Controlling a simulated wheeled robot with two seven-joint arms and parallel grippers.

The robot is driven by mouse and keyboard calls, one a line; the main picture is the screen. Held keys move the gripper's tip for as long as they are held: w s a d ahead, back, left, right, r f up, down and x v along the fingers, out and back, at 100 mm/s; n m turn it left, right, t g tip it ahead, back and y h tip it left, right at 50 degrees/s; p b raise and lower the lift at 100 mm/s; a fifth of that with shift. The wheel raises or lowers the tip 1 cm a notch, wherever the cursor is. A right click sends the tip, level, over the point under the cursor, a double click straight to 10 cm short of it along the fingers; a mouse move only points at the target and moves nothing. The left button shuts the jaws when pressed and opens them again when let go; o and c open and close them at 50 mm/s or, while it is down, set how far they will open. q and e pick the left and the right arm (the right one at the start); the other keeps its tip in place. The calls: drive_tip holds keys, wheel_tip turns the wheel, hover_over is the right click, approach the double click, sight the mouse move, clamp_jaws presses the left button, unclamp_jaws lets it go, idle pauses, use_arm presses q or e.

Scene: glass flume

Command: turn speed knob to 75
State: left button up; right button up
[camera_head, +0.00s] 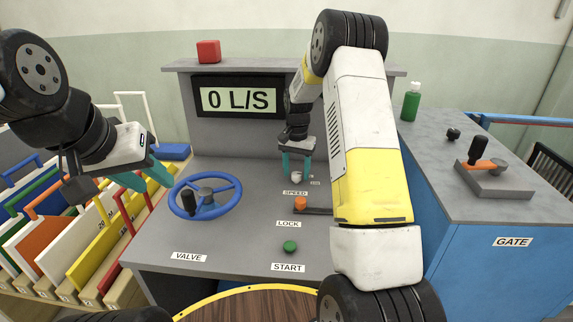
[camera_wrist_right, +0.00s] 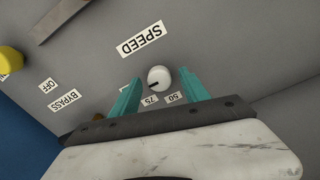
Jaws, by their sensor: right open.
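The speed knob (camera_wrist_right: 159,78) is a small white round knob with a dark pointer mark, on the grey console below the SPEED label (camera_head: 295,193). In the right wrist view the mark points down and slightly left, toward the "75" label (camera_wrist_right: 149,100); a "50" label (camera_wrist_right: 173,97) lies beside it. My right gripper (camera_head: 296,175) is open, its teal fingers on either side of the knob with visible gaps; contact is not seen. My left gripper (camera_head: 158,186) appears open and empty, left of the blue valve wheel.
The display (camera_head: 241,100) reads 0 L/S. The blue valve wheel (camera_head: 205,198), orange LOCK knob (camera_head: 300,203) and green START button (camera_head: 290,246) are on the console. A gate lever (camera_head: 478,155) stands on the right cabinet. Coloured boards (camera_head: 60,235) stand in a rack at left.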

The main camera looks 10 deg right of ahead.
drive_tip(key=shift+f, duration=0.3)
clamp_jaws()
drive_tip(key=shift+n, duration=0.3)
drive_tip(key=n, duration=0.3)
drive_tip(key=shift+n, duration=2.6)
